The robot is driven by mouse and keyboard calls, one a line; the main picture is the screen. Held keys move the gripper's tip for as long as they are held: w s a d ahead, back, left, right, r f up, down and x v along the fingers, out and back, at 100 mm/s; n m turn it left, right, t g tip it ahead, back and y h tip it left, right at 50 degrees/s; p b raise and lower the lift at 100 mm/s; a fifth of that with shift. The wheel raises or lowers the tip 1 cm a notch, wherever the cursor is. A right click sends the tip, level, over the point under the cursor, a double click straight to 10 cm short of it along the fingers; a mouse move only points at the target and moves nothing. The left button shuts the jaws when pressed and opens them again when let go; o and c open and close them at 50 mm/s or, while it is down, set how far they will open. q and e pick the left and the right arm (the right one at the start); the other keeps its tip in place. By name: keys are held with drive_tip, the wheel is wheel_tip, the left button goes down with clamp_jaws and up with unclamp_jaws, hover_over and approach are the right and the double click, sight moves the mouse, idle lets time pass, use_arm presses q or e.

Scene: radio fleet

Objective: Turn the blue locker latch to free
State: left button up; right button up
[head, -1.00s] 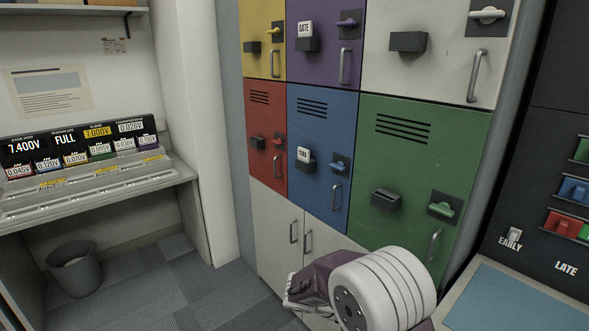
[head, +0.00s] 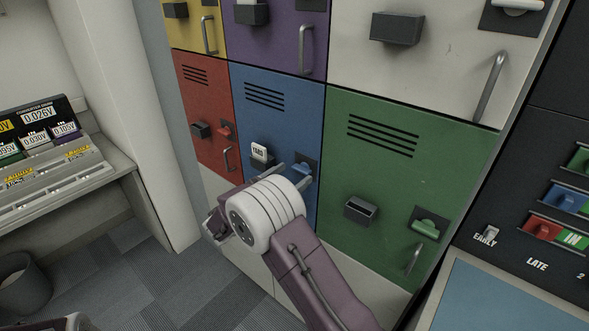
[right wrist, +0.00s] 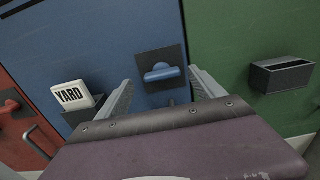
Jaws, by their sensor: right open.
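The blue locker (head: 270,125) is in the middle of the head view, between the red and green lockers. Its blue latch (head: 302,169) sits on a dark square plate and is partly hidden by my gripper. In the right wrist view the latch (right wrist: 161,72) shows clearly, its bar lying roughly level. My right gripper (head: 292,174) is open in front of the latch. In the right wrist view its two fingers (right wrist: 160,80) stand either side of the latch, with nothing between them touching it that I can see. My left gripper is not in view.
A holder with a white YARD tag (right wrist: 70,96) is left of the latch. The green locker (head: 400,170) has an open dark holder (head: 361,210) and its own latch. The red locker (head: 205,115) is left. A dark panel (head: 520,220) stands at right.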

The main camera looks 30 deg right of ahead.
drive_tip(key=shift+w+d, duration=0.25)
drive_tip(key=shift+d, duration=0.45)
drive_tip(key=shift+s+d+r, duration=0.1)
drive_tip(key=shift+d+r, duration=0.05)
drive_tip(key=shift+d, duration=0.15)
drive_tip(key=c, duration=1.4)
drive_tip(key=shift+o, duration=0.2)
drive_tip(key=shift+f+m+b, duration=0.25)
drive_tip(key=shift+m+b, duration=0.45)
drive_tip(key=shift+b, duration=0.2)
drive_tip(key=shift+s+f+m+b, duration=0.1)
drive_tip(key=shift+m+b, duration=8.3)
drive_tip(key=shift+b, duration=3.1)
drive_tip(key=o, duration=1.4)
drive_tip(key=shift+s, duration=0.1)
drive_tip(key=shift+c, duration=0.2)
